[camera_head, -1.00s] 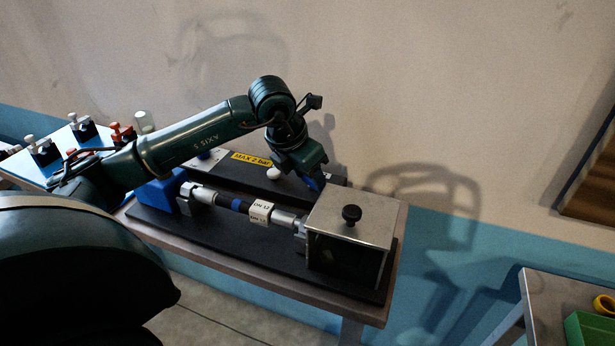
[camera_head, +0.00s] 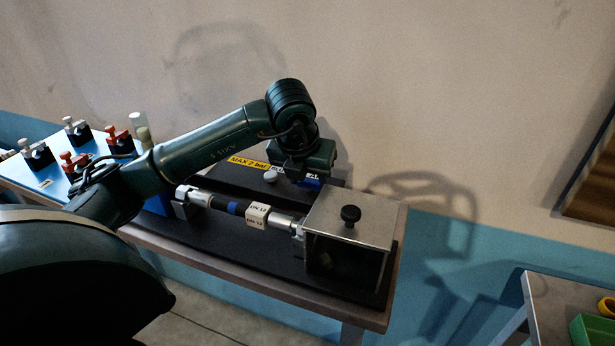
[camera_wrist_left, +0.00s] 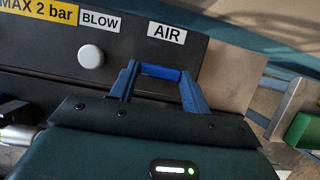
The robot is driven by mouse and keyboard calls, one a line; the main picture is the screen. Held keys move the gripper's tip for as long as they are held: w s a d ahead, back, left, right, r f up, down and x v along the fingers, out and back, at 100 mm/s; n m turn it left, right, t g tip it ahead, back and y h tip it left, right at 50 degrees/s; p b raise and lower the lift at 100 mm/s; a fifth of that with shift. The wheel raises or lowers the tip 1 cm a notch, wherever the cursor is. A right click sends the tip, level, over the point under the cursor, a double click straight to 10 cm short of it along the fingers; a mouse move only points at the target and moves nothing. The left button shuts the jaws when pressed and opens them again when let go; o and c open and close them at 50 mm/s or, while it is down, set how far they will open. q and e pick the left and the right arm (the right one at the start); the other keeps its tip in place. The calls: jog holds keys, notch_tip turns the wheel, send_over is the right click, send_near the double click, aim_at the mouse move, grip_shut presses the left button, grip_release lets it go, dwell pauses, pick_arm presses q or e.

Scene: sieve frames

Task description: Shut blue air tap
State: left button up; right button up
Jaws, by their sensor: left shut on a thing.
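The blue air tap (camera_wrist_left: 160,72) shows as a blue bar just below the AIR label (camera_wrist_left: 167,33) in the left wrist view. My left gripper (camera_wrist_left: 158,78) has a blue-grey finger on each side of it and is shut on it. In the head view my left gripper (camera_head: 309,180) reaches down to the black panel at the back of the bench. Its wrist hides most of the tap there. My right gripper is in neither view.
A white BLOW button (camera_wrist_left: 90,57) sits left of the tap, also in the head view (camera_head: 270,176). In front lie a pipe with a white tag (camera_head: 257,215) and a metal box with a black knob (camera_head: 351,215). Red and white clamps stand at the left.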

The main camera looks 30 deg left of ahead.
pick_arm(q)
jog(key=o, duration=1)
jog(key=shift+r, duration=0.1)
jog(key=p+v, duration=0.1)
jog(key=v, duration=1.2)
